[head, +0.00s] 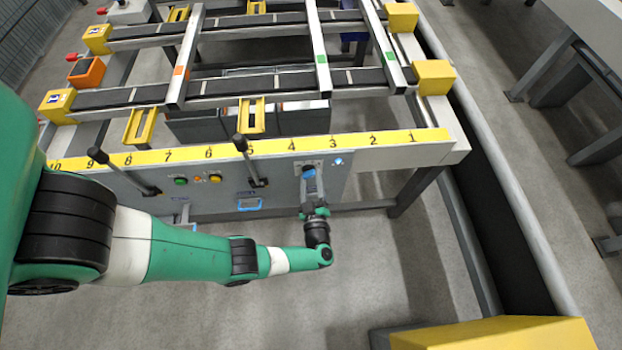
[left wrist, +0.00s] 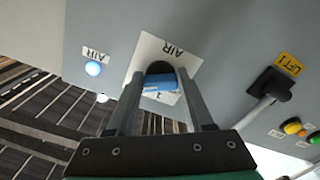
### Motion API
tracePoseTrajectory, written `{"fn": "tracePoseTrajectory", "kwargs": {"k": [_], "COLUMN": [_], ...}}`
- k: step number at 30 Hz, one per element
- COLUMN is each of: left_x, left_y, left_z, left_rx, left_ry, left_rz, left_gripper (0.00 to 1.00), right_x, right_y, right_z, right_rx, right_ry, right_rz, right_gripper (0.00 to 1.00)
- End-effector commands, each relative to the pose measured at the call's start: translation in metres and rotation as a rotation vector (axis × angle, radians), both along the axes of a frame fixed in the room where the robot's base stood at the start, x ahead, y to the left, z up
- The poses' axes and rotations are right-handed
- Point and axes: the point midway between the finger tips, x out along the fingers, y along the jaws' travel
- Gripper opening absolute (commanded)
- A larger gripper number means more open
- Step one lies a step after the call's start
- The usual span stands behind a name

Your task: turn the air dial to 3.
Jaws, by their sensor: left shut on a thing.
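The air dial (head: 308,171), dark with a blue part, sits on the grey front panel (head: 350,180) below the number 4 on the yellow strip. The left wrist view shows the dial (left wrist: 158,83) on a white plate (left wrist: 184,53) marked AIR. My left gripper (head: 310,183) reaches the panel from below. In the left wrist view its fingers (left wrist: 160,78) stand on either side of the dial, shut on it. The fingers cover part of the plate, and I cannot read the dial's setting. My right gripper is in neither view.
A blue lamp (left wrist: 93,68) is beside the dial, under a second AIR label. Black levers (head: 251,162) and green and orange buttons (head: 215,179) are on the panel to the left. The yellow numbered strip (head: 375,142) runs along the top edge.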

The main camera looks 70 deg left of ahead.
Motion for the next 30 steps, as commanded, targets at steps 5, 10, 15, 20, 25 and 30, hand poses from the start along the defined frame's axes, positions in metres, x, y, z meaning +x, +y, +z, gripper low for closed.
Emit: {"fn": "tracePoseTrajectory", "kwargs": {"k": [5,10,15,20,25,30], "left_x": [0.000,0.000,0.000,0.000,0.000,-0.007], "left_y": [0.000,0.000,0.000,0.000,-0.004,-0.032], "left_z": [0.001,0.001,0.000,0.000,0.000,0.001], "left_rx": [0.002,0.002,0.001,0.001,0.001,0.000], "left_ry": [0.000,0.000,-0.001,-0.001,-0.001,0.000], "left_rz": [0.001,0.001,0.000,0.000,-0.002,-0.007], "left_gripper": [0.00,0.56,0.82,0.82,0.82,0.82], "right_x": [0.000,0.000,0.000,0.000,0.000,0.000], "right_y": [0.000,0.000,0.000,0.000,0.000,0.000], "right_z": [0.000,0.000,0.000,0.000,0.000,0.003], "right_rx": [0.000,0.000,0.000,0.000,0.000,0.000], "right_ry": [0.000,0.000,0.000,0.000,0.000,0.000], "right_rz": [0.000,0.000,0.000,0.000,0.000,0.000], "right_gripper": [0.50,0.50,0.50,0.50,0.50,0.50]}}
